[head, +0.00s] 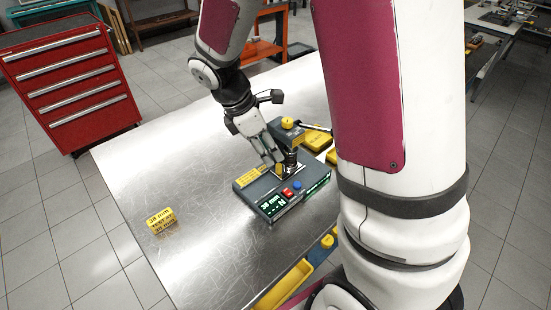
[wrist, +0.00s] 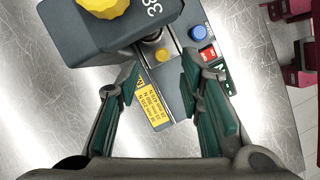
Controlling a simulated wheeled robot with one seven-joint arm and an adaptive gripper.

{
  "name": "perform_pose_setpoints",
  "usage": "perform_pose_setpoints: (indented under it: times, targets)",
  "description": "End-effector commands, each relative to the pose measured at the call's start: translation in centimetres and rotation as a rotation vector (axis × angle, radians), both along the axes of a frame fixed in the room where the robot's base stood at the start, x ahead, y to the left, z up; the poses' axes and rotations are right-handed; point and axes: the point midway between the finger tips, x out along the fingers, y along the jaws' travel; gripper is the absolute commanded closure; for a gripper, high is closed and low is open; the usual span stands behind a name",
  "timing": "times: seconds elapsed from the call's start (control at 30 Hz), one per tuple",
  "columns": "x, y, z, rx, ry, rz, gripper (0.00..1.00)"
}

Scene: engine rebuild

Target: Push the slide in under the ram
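The tester (head: 270,205) is a dark grey base with a green display, a red and a blue button. Its upper head (head: 291,134), with a yellow knob, stands at the back; in the wrist view the head (wrist: 105,32) covers the upper left and hides the ram's underside. A pale metal strip (wrist: 176,45), which looks like the slide, runs beside the head; a small brass-coloured round part (wrist: 162,55) shows near it. My gripper (head: 277,163) is low over the base. In the wrist view its green-padded fingers (wrist: 162,68) stand apart, with nothing visibly held. Contact with the slide cannot be told.
A yellow block marked 38 mm (head: 161,221) stands on the scratched metal table (head: 205,185) at left. Yellow trays (head: 318,139) lie behind the tester, and another yellow tray (head: 285,285) is at the front edge. The left table area is mostly clear. A red drawer cabinet (head: 70,85) stands beyond.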

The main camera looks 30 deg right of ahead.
Motion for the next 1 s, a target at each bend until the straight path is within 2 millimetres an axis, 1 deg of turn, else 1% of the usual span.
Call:
perform_pose_setpoints:
  times: [0.03,0.1,0.2,0.33,0.47,0.9,1.0]
  targets:
    - [0.2,0.4,1.1,0.0,-0.005,0.0,0.66]
    - [0.3,0.9,2.2,0.0,-0.005,0.0,0.66]
    - [0.5,1.4,3.6,0.0,-0.003,0.0,0.66]
    - [0.6,1.8,4.7,0.0,-0.002,-0.001,0.66]
    - [0.6,2.0,5.1,-0.001,0.0,-0.002,0.66]
    - [0.6,2.0,5.1,-0.001,0.001,-0.001,0.66]
    - [0.4,2.0,5.4,0.002,-0.009,-0.012,0.66]
